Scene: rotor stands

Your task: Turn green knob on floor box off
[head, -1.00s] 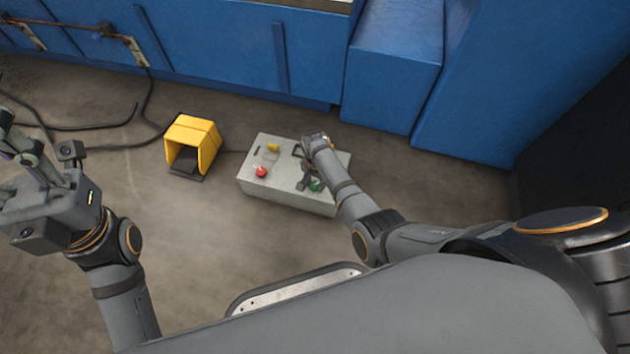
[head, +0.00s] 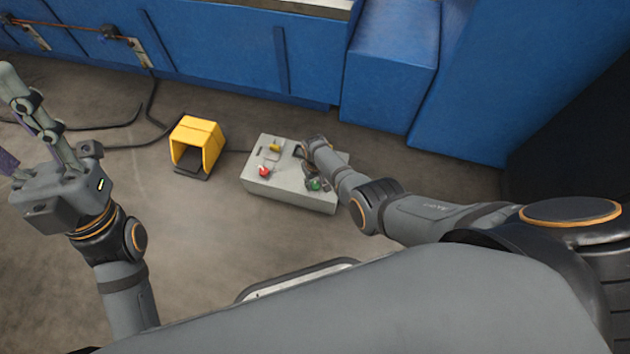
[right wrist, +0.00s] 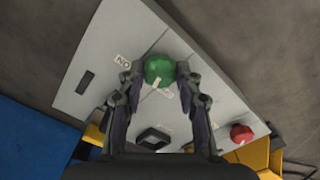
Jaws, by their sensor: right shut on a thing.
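The grey floor box (head: 285,192) sits on the floor in the head view, with its green knob (head: 315,185) near the right end, partly covered by my right gripper (head: 312,178). In the right wrist view the green knob (right wrist: 159,70) lies between the two fingertips of my right gripper (right wrist: 160,72), which is shut on it. A white mark shows on the knob's lower edge. An ON label (right wrist: 123,62) is left of the knob; another label below it is hard to read. My left gripper (head: 30,130) is open and empty at the left, its fingertips partly cut off.
The box also has a red button (head: 264,171) and a yellow control (head: 275,147). A yellow foot-pedal housing (head: 197,143) stands left of it. Blue machine panels (head: 240,50) rise behind. Black cables (head: 100,128) lie at left. Floor in front is clear.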

